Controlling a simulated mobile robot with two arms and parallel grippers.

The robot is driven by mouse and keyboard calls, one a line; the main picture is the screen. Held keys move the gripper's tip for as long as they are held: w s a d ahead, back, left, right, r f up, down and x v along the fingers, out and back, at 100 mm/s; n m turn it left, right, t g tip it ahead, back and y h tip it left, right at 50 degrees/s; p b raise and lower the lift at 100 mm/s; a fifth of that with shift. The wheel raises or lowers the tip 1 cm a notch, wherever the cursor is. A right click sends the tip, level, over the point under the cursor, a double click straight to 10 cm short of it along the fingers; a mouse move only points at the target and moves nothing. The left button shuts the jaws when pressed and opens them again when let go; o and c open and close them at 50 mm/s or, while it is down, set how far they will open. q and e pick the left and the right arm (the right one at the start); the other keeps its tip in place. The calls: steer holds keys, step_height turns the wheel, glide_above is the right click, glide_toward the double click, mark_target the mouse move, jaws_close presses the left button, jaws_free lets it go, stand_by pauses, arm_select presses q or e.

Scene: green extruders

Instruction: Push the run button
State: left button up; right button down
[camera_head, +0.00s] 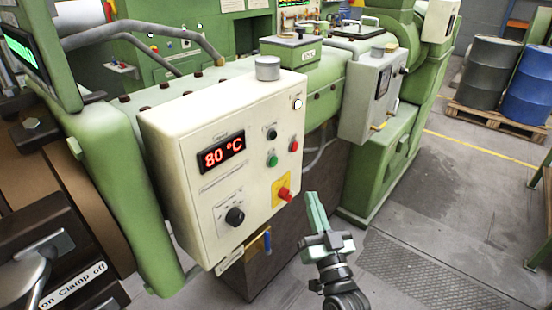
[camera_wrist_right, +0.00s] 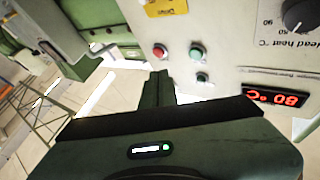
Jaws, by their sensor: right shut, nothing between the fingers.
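The cream control box (camera_head: 185,150) is on the green machine at the centre of the head view. Its face has a green button (camera_head: 272,160), a red button (camera_head: 294,146) and a black button (camera_head: 271,132). No run label is readable. The wrist view shows the green button (camera_wrist_right: 196,53) and red button (camera_wrist_right: 159,50) upside down. My right gripper (camera_head: 312,198) is shut and empty, in front of and below the box's right edge, apart from the buttons. Its fingers (camera_wrist_right: 158,78) point toward the panel in the wrist view. My left gripper is out of view.
A red emergency knob on a yellow plate (camera_head: 281,192) and a black dial (camera_head: 235,216) lie below the green button. The display (camera_head: 221,154) reads 80 °C. A smaller grey box (camera_head: 366,95) is to the right. Open floor (camera_head: 440,215) lies at the right.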

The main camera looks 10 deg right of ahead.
mark_target(274, 162)
steer(key=shift+m+t+h, duration=0.3)
steer(key=shift+t+h, duration=0.1)
steer(key=shift+t, duration=0.3)
steer(key=r, duration=0.3)
steer(key=s+r, duration=0.1)
steer(key=r, duration=0.1)
steer(key=shift+d, duration=0.35)
steer(key=w+a+b, duration=0.1)
steer(key=w+a, duration=0.4)
steer(key=w, duration=0.2)
steer(key=shift+a+b, duration=0.2)
steer(key=shift+b, duration=0.1)
steer(key=shift+w+a, duration=0.1)
stand_by(1.0)
steer(key=shift+w+a, duration=0.15)
steer(key=shift+w, duration=0.1)
